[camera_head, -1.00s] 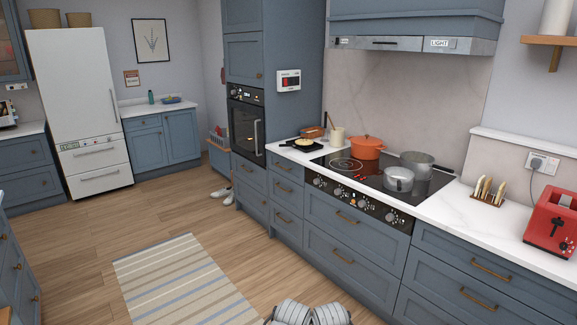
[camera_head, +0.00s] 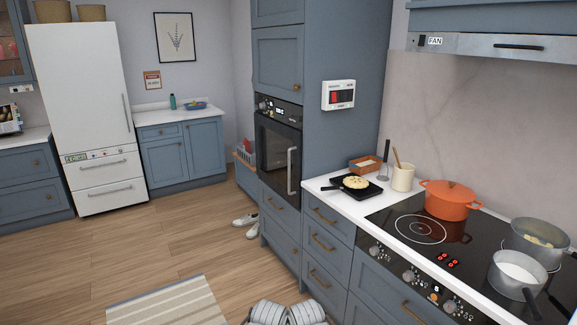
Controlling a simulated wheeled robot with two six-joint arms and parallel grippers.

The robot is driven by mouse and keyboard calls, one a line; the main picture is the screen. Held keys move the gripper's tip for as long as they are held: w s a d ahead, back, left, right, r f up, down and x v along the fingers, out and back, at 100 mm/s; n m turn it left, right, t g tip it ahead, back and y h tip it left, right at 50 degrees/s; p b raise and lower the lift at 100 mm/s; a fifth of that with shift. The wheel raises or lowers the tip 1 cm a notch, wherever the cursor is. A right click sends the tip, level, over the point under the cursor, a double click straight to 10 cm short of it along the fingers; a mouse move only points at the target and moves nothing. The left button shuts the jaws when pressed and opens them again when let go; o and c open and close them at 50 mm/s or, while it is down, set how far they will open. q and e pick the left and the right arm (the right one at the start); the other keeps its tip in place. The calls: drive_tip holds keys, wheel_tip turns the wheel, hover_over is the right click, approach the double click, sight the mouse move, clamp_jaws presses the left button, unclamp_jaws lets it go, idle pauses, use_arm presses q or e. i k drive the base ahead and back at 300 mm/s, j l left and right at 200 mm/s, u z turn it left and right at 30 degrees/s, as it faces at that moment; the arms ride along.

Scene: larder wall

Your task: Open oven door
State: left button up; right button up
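The oven (camera_head: 279,149) is built into a tall blue cabinet in the middle of the view. Its dark glass door (camera_head: 272,155) looks shut. A pale upright bar handle (camera_head: 292,171) runs along the door's right side. Knobs and a small lit display sit on the panel (camera_head: 279,109) above the door.
The counter (camera_head: 335,197) right of the oven holds a black pan (camera_head: 352,187), a utensil crock (camera_head: 403,177) and an orange pot (camera_head: 449,199). White shoes (camera_head: 246,220) lie on the floor by the cabinet.

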sight(275, 139)
drive_tip(key=i+u, duration=0.1)
drive_tip(key=i, duration=0.65)
drive_tip(key=i+l+u, duration=0.15)
drive_tip(key=i, duration=0.55)
drive_tip(key=i+z, duration=0.25)
drive_tip(key=i, duration=0.15)
drive_tip(key=i+j+z, duration=0.2)
drive_tip(key=i, duration=0.2)
drive_tip(key=i+j+z, duration=0.15)
drive_tip(key=i+z, duration=0.35)
